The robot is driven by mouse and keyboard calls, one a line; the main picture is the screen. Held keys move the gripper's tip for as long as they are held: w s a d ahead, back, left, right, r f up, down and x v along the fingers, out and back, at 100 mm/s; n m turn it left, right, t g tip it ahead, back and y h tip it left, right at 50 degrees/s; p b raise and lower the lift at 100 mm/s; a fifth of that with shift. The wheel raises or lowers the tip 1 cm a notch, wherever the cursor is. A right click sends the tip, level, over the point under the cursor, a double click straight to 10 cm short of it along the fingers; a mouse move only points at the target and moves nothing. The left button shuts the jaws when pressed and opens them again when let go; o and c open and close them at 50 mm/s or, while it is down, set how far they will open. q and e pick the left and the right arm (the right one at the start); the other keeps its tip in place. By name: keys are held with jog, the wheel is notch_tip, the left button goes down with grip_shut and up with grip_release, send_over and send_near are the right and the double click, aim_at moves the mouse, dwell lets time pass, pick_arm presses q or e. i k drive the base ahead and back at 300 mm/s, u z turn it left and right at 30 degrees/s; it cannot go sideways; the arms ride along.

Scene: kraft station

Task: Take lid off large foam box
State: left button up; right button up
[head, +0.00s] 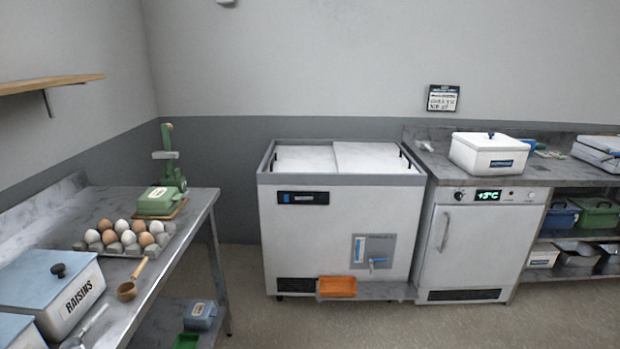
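A white lidded box (490,157) with a blue label and a small dark knob on its lid stands on the right counter, above the under-counter fridge. Its lid appears closed. It may be the large foam box, but I cannot tell its material. Another large white unit (335,215), resembling a chest freezer with two white top panels, stands on the floor in the middle. Both panels appear shut. Neither of my grippers shows in the head view.
A steel table (185,215) on the left holds an egg tray (125,238), a raisins box (55,290), a wooden ladle (130,288) and a green device (165,175). Floor between table and chest is clear.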

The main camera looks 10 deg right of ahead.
aim_at(490, 141)
jog(key=z, duration=1.45)
jog(key=i, duration=3.3)
jog(key=u, duration=0.4)
